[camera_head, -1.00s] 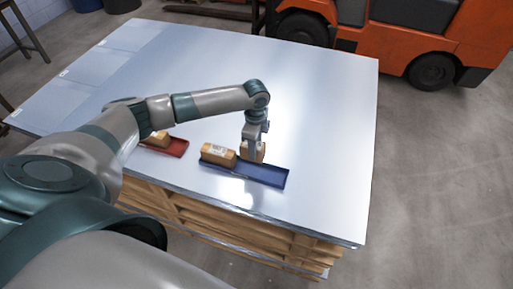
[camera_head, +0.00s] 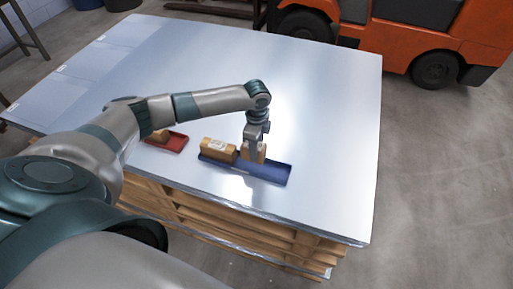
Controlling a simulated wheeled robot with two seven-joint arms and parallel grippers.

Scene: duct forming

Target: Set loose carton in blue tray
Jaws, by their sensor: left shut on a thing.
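The blue tray (camera_head: 273,174) lies near the front edge of the metal-topped table. One brown carton (camera_head: 218,149) sits in its left part. My left gripper (camera_head: 254,150) points down over the middle of the tray and is shut on another brown carton (camera_head: 260,154), just right of the first. The gripper partly hides the held carton, and I cannot tell whether its bottom touches the tray. My right gripper is not in view.
A red tray (camera_head: 178,143) with a brown carton (camera_head: 160,136) lies to the left, partly behind my arm. The table top (camera_head: 320,110) is clear behind and to the right. An orange forklift (camera_head: 410,35) stands beyond the table.

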